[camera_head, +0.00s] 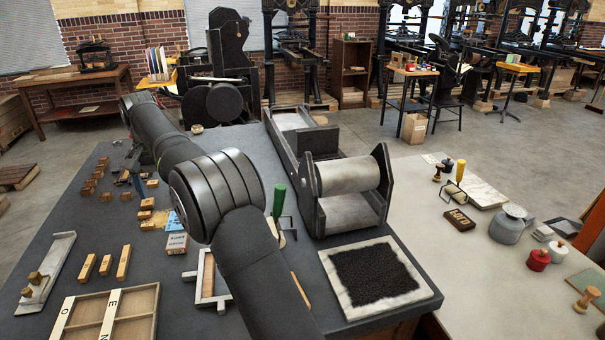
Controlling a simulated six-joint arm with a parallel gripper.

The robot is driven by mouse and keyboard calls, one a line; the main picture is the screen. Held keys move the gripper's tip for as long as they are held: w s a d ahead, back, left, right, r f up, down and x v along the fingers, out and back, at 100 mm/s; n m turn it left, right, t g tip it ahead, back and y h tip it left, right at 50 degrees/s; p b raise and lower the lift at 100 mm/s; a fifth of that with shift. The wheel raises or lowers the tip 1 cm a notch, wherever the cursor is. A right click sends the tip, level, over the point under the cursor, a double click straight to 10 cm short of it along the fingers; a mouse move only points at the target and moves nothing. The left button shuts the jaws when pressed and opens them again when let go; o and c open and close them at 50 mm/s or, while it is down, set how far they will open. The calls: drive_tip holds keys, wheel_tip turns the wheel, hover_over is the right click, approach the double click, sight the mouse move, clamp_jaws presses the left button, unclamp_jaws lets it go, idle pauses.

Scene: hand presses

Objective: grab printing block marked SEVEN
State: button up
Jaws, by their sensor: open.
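Several small brown wooden printing blocks (96,176) lie on the dark table at the left, and a few more lie nearer the middle (147,204). They are too small for any marking to be read, so I cannot tell which one is marked SEVEN. My arm reaches from the front over the table toward the far left. My gripper (134,178) is small in view, low over the table just right of the scattered blocks. It is open and appears empty. My arm's thick joint hides part of the table's middle.
Three light wooden bars (105,265) and a compartment tray (112,312) lie at the front left. A roller press (347,190), a black textured pad (375,275) and a green-handled tool (279,200) are right of my arm. Bare table lies between bars and blocks.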

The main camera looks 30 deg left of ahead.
drive_tip(key=m, duration=0.1)
hover_over(177, 242)
drive_tip(key=f, duration=1.2)
drive_tip(key=shift+s+f, duration=0.3)
drive_tip(key=shift+s, duration=0.05)
drive_tip(key=shift+w+f, duration=0.15)
drive_tip(key=shift+f, duration=1.15)
drive_tip(key=shift+w+f, duration=0.1)
drive_tip(key=shift+f, duration=1.2)
drive_tip(key=c, duration=1.1)
drive_tip(key=shift+r, duration=0.15)
